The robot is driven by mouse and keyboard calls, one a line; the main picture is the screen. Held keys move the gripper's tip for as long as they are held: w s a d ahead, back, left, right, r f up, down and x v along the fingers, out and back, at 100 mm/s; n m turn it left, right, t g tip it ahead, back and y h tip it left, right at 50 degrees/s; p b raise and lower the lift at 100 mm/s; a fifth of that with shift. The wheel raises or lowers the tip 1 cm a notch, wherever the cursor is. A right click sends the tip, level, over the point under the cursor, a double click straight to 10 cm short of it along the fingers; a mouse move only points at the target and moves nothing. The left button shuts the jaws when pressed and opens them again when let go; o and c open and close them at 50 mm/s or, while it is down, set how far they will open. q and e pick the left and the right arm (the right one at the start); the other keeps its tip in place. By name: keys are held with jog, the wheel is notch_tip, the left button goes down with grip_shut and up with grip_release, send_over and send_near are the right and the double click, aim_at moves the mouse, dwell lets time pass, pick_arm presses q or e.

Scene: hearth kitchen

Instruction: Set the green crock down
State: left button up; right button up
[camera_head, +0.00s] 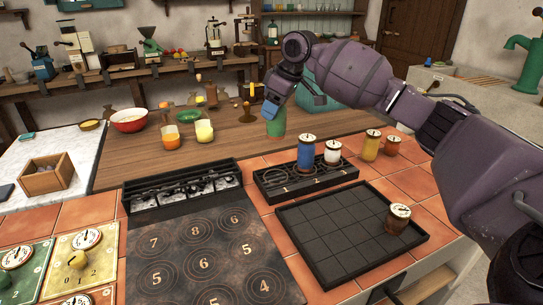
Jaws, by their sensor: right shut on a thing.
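The green crock (275,126) is upright at the front part of the wooden counter (232,143), in the middle of the head view. My right gripper (273,108) reaches in from the right and is shut on the crock from above; the fingers hide its top. I cannot tell whether the crock's base touches the wood or hangs just above it. My left gripper is out of view.
A black rack (345,174) with a blue crock (306,152) and a white crock (333,152) stands in front. Yellow (371,147) and orange (393,146) crocks stand right. A brown crock (397,218) sits on a dark tray (330,235). Filled glasses (204,131) stand left.

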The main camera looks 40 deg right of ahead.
aim_at(274, 132)
notch_tip(274, 132, down, 8)
jog(key=shift+r+b, duration=0.25)
jog(key=shift+b, duration=0.45)
notch_tip(274, 132, down, 5)
jog(key=shift+f+b, duration=0.15)
jog(key=shift+b, duration=0.45)
jog(key=shift+f, duration=0.25)
jog(key=shift+r, duration=0.1)
jog(key=o, duration=1.1)
jog(key=shift+o, duration=0.2)
